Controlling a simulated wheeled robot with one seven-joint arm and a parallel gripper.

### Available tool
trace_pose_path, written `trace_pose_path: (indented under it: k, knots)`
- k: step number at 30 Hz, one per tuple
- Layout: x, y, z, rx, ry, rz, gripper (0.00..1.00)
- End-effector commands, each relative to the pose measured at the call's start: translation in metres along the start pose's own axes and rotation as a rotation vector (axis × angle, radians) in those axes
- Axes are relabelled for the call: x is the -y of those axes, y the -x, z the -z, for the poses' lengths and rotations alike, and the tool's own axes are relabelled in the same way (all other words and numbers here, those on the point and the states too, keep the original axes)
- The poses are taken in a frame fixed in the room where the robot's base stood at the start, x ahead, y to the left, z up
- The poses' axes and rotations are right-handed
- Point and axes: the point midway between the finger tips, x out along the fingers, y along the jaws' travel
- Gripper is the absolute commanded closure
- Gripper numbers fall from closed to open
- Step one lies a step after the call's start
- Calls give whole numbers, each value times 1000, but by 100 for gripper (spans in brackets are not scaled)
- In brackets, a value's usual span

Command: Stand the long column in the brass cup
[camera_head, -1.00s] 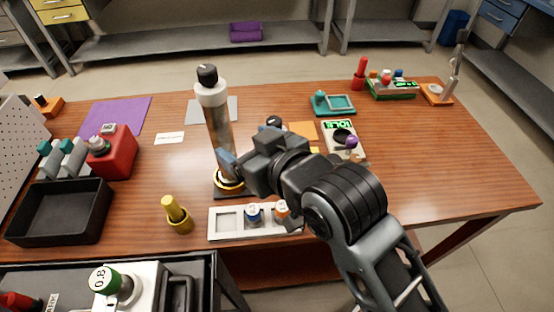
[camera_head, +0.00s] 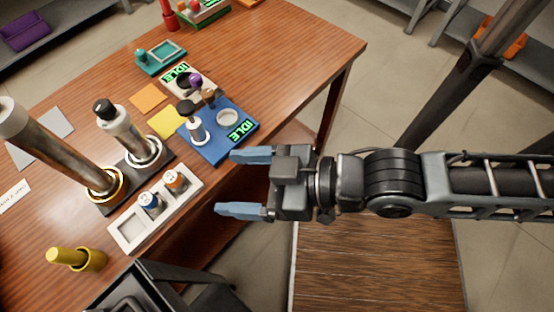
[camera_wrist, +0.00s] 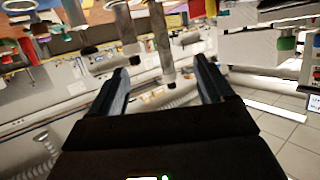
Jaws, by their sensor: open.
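The long column (camera_head: 52,148), a grey-brown cylinder with a pale top cut off by the left edge, stands in the brass cup (camera_head: 119,187) in the head view. It looks upright, allowing for the camera's slant. The cup is on a dark base plate (camera_head: 165,160). A shorter column (camera_head: 122,124) with a black cap stands beside it in a silver cup (camera_head: 158,154). My gripper (camera_head: 228,182) is open and empty, well to the right of the long column and past the table's front edge. Its spread fingers also show in the wrist view (camera_wrist: 163,75).
A white tray (camera_head: 127,232) with blue and orange-topped pieces lies in front of the base. A yellow-gold piece (camera_head: 75,257) stands near the table's edge. A blue device (camera_head: 232,147) reading IDLE sits between the columns and my gripper.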

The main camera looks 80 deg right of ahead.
Motion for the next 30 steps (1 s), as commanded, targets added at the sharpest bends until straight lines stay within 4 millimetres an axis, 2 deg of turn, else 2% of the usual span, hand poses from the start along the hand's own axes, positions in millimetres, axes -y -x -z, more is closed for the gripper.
trace_pose_path:
  k: [1,3,6,9,30]
  knots:
    - [-4,19,-4,4,12,8,19]
    - [-10,39,-4,-5,25,16,19]
    - [-16,59,-2,-18,43,26,19]
    - [-20,71,0,-27,54,32,19]
    - [-22,75,2,-33,57,34,19]
